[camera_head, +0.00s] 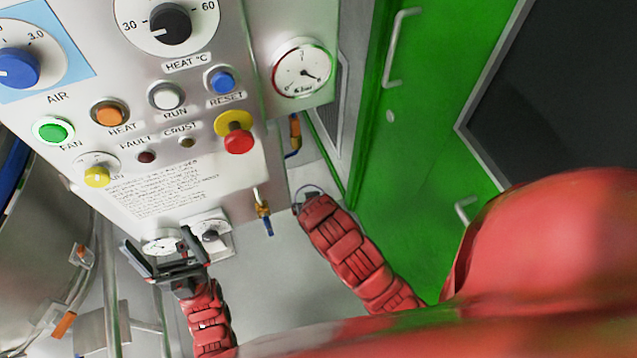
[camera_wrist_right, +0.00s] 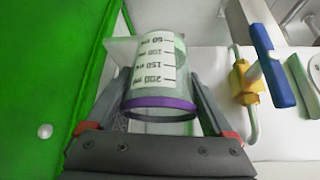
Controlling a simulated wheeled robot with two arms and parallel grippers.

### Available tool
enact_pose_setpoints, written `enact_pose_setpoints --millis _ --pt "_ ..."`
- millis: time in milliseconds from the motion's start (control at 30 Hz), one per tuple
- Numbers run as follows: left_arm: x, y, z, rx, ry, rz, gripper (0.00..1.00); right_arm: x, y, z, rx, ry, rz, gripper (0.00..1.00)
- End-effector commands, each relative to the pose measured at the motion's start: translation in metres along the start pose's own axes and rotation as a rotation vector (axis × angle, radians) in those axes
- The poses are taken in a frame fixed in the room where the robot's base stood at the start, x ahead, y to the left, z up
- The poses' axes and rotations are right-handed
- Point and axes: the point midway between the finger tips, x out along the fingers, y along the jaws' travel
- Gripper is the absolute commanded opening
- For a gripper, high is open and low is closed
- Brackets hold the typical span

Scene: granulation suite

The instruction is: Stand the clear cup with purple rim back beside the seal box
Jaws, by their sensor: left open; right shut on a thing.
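The clear cup with purple rim (camera_wrist_right: 158,75) is between the fingers of my right gripper (camera_wrist_right: 160,92) in the right wrist view. The gripper is shut on it. The cup has black volume marks that read upside down, and its purple rim faces the wrist. In the head view my right gripper (camera_head: 307,200) is small beside the panel's lower right corner, and only a faint bit of the cup shows there. My left gripper (camera_head: 158,246) is open and empty in front of the panel's lower edge. I cannot make out the seal box in either view.
A grey control panel (camera_head: 165,185) with knobs and buttons fills the upper left. A brass valve with blue handle (camera_head: 264,210) hangs under it; a yellow-and-blue valve (camera_wrist_right: 252,75) shows right of the cup. A green door (camera_head: 425,130) stands right. A steel vessel (camera_head: 40,235) stands left.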

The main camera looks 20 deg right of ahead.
Motion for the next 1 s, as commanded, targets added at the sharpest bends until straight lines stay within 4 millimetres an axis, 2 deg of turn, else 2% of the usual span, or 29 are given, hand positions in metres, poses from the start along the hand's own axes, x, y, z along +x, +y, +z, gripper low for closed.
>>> enact_pose_setpoints --millis 33,200,400,567,833,1000 --pt "0.013 -0.001 -0.002 0.0 0.001 0.0 1.0 0.002 0.008 -0.016 0.005 0.002 0.004 0.22" --pt "0.027 -0.001 -0.005 0.0 0.002 0.0 1.0 0.029 0.028 -0.046 0.001 -0.002 0.005 0.22" --pt "0.034 -0.002 -0.006 0.0 0.002 0.0 1.0 0.05 0.042 -0.069 -0.002 0.0 0.001 0.22" --pt "0.036 -0.002 -0.006 0.0 0.002 0.0 1.0 0.057 0.045 -0.071 -0.002 -0.001 -0.001 0.22" --pt "0.048 -0.002 -0.008 0.0 0.001 0.0 1.0 0.079 0.045 -0.055 -0.004 -0.004 -0.001 0.22" --pt "0.048 -0.002 -0.008 0.0 0.001 0.0 1.0 0.086 0.045 -0.051 -0.002 -0.001 0.0 0.22"
